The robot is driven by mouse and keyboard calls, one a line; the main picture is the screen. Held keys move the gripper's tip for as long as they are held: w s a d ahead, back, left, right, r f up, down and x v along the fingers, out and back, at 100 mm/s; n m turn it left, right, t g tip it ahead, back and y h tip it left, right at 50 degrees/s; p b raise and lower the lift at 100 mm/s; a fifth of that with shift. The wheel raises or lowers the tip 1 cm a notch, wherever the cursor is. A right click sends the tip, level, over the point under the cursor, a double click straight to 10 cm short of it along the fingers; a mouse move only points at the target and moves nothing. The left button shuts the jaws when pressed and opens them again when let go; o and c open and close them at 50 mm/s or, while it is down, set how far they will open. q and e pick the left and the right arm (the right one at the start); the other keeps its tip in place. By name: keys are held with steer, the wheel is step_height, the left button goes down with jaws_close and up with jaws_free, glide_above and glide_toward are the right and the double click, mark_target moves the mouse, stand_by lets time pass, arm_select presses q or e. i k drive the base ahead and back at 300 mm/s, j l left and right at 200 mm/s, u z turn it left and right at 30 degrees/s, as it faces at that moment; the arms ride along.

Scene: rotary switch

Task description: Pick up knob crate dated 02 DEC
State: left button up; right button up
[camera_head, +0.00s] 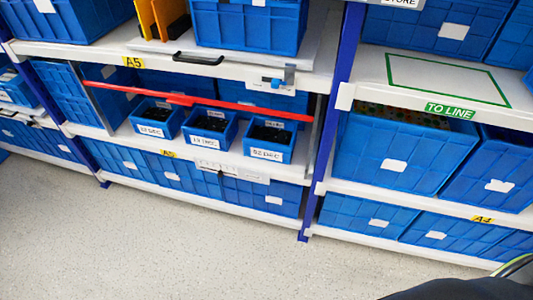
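Three small blue crates with dark contents stand side by side on the middle shelf of the left rack. The left crate (164,118) has a white label ending in DEC, with digits too small to read surely. The middle crate (221,131) has a label whose text is unclear. The right crate (278,145) has a label that looks like 02 DEC, though its first digit is blurred. A red bar (240,106) runs across the opening, just above the crates in the picture. Neither of my grippers is in view.
A shelf above carries a dark handle (198,60) and a white latch with a blue part (271,82). A green-framed area (448,80) marked TO LINE lies bare on the right rack. Large blue bins fill other shelves. The speckled floor (180,245) in front is clear.

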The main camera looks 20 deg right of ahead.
mark_target(264, 138)
steer(key=i+j, duration=0.35)
steer(key=i+j+z, duration=0.15)
steer(key=z, duration=0.2)
steer(key=i+j+z, duration=0.4)
steer(key=z, duration=0.25)
